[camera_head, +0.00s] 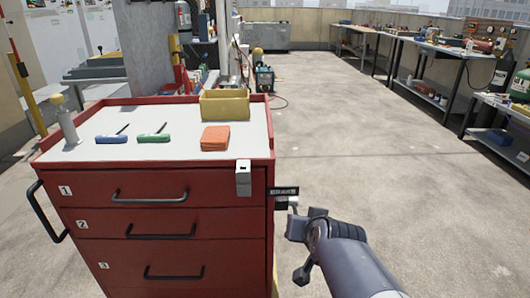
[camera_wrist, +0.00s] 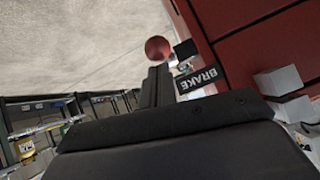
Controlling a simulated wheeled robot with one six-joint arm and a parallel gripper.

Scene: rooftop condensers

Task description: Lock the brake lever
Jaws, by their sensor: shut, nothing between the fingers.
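The black "BRAKE" label (camera_head: 285,191) sticks out from the right side of the red drawer cart (camera_head: 150,186). It also shows in the wrist view (camera_wrist: 197,79). In the wrist view a red ball knob (camera_wrist: 158,49), seemingly the brake lever's end, lies just beyond my fingertips, beside a small black block (camera_wrist: 184,48). Whether the fingers touch the knob I cannot tell. My gripper (camera_head: 294,226) is right of the cart, just below the label; its black fingers (camera_wrist: 157,84) are shut and empty. The knob is not visible in the head view.
A grey latch-like block (camera_head: 243,180) is on the cart's front right corner. The cart top holds a yellow bin (camera_head: 224,104), orange cloths (camera_head: 215,138), blue and green tools and a grey bottle. Workbenches (camera_head: 430,52) line the right; the concrete floor between is clear.

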